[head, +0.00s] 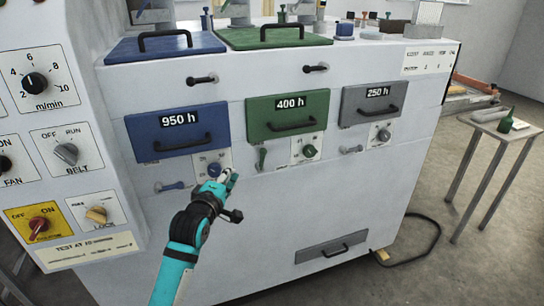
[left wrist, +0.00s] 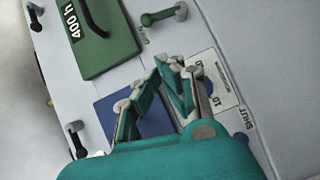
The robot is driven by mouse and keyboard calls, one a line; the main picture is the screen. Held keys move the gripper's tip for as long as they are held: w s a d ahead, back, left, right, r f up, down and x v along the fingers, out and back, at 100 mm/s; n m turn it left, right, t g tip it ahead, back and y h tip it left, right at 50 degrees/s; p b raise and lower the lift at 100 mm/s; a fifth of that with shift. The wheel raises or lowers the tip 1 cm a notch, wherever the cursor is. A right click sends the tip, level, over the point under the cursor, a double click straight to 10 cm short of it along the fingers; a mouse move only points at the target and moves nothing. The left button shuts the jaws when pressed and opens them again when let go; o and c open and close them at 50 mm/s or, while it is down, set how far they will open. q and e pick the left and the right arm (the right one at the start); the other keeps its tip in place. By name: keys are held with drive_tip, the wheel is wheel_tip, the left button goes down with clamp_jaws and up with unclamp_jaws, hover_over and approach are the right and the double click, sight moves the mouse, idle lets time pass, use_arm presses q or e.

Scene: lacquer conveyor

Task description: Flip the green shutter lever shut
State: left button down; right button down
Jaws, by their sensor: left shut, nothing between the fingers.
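The green shutter lever (head: 262,158) stands roughly upright below the green 400 h drawer (head: 288,115) in the head view. It also shows at the top of the left wrist view (left wrist: 160,16), beyond my fingertips. My left gripper (head: 230,176) is shut and empty, near the blue knob (head: 214,170), to the left of and below the green lever. In the left wrist view its fingers (left wrist: 167,68) are apart from the lever and partly cover a white label plate. My right gripper is not in view.
The blue lever (head: 172,186) and grey lever (head: 351,150) lie sideways. The blue 950 h drawer (head: 180,130) and grey 250 h drawer (head: 373,102) flank the green one. A green knob (head: 309,151) is right of the green lever. A control panel (head: 60,120) stands at left.

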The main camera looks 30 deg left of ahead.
sight(261, 160)
use_arm(q)
drive_tip(key=x, duration=0.9)
drive_tip(key=shift+w+a+r+p, duration=0.1)
drive_tip(key=shift+w+a+p, duration=0.1)
drive_tip(key=shift+a+p, duration=0.1)
drive_tip(key=w, duration=0.1)
drive_tip(key=w+d, duration=0.1)
drive_tip(key=w, duration=0.1)
drive_tip(key=shift+d+f, duration=0.2)
drive_tip(key=shift+f, duration=0.1)
drive_tip(key=shift+w+d+f, duration=0.1)
drive_tip(key=shift+w+d, duration=0.15)
drive_tip(key=shift+w, duration=0.1)
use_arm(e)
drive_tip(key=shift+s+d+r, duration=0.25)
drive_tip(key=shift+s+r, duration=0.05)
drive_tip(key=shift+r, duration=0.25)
use_arm(q)
drive_tip(key=shift+p, duration=0.35)
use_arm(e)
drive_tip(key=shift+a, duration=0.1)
use_arm(q)
drive_tip(key=shift+d+r+p, duration=0.1)
drive_tip(key=shift+r+p, duration=0.1)
drive_tip(key=shift+p, duration=0.2)
drive_tip(key=shift+w+m+g, duration=0.1)
drive_tip(key=shift+m+g, duration=0.2)
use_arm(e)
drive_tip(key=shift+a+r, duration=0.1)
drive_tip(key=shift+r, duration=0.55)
